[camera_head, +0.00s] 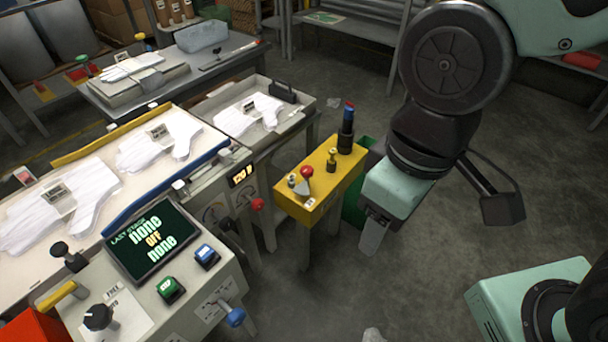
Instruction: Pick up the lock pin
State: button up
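A yellow box-topped stand (312,205) is in the middle of the head view. On its top are a red-knobbed piece (306,173) with a pale tapered part, a small brass-coloured pin-like piece (332,160), and a tall dark post (345,135) with a blue and red top. I cannot tell for sure which of these is the lock pin. My gripper (372,240) hangs to the right of the stand, pointing down, apart from these pieces. Only a pale finger shape shows below its teal body, so its opening cannot be made out.
A control panel with a screen (152,238) and knobs fills the lower left. Behind it, a bench carries white glove shapes (160,142). A grey tray table (296,120) stands behind the yellow stand, and a green bin (356,205) beside it. Floor at lower centre is mostly clear.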

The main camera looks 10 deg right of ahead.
aim_at(332, 151)
jog(key=l+u, duration=0.15)
jog(key=u, duration=0.3)
jog(key=i+l+u, duration=0.1)
jog(key=u, duration=0.3)
jog(key=l+u, duration=0.2)
jog(key=u, duration=0.25)
jog(key=l+u, duration=0.15)
jog(key=l, duration=0.35)
jog(key=l+u, duration=0.2)
jog(key=l, duration=0.3)
jog(key=k+l+u, duration=0.15)
jog(key=l, duration=0.3)
jog(key=l+u, duration=0.15)
jog(key=l, duration=0.35)
jog(key=k+l, duration=0.1)
jog(key=l, duration=0.4)
jog(key=k, duration=0.05)
